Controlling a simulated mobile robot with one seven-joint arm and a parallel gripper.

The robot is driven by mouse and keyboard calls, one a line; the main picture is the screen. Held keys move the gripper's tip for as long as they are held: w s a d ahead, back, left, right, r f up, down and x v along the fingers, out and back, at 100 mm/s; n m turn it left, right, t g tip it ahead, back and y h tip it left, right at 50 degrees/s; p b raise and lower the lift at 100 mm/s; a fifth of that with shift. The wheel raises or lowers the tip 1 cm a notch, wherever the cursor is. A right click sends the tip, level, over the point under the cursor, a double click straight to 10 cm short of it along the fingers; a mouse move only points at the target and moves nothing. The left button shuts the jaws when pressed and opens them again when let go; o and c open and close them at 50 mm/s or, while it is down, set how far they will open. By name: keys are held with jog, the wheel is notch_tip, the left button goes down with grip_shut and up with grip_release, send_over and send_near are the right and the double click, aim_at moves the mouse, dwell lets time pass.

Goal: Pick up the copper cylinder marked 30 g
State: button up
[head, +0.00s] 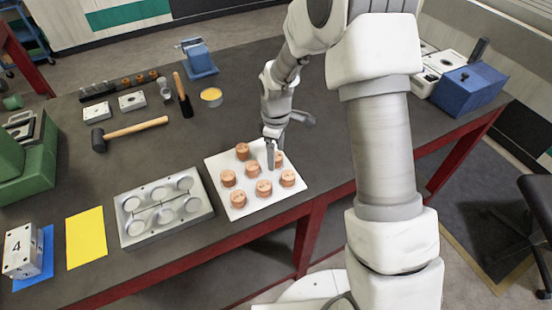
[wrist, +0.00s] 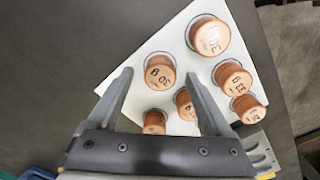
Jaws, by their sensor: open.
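Several copper cylinders stand upright on a white square plate (head: 212,172) in the head view. In the wrist view one cylinder (wrist: 160,72) lies between my open fingertips, and its top mark seems to read 30. Other cylinders stand around it, a larger-looking one (wrist: 210,37) beyond and two at the right (wrist: 232,78) (wrist: 250,108); their marks are hard to read. Two more (wrist: 185,103) (wrist: 154,121) lie nearer my palm, one partly hidden by the right finger. My gripper (head: 273,160) is open and empty, pointing down among the cylinders at the plate's far side.
A grey mould base (head: 165,212) with round cavities lies left of the plate. A yellow sheet (head: 86,238), a mallet (head: 130,132) and a block marked 4 (head: 22,250) lie farther left. The table's red front edge (head: 250,240) is close to the plate.

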jog(key=shift+f, duration=0.35)
jog(key=shift+c, duration=0.3)
grip_shut()
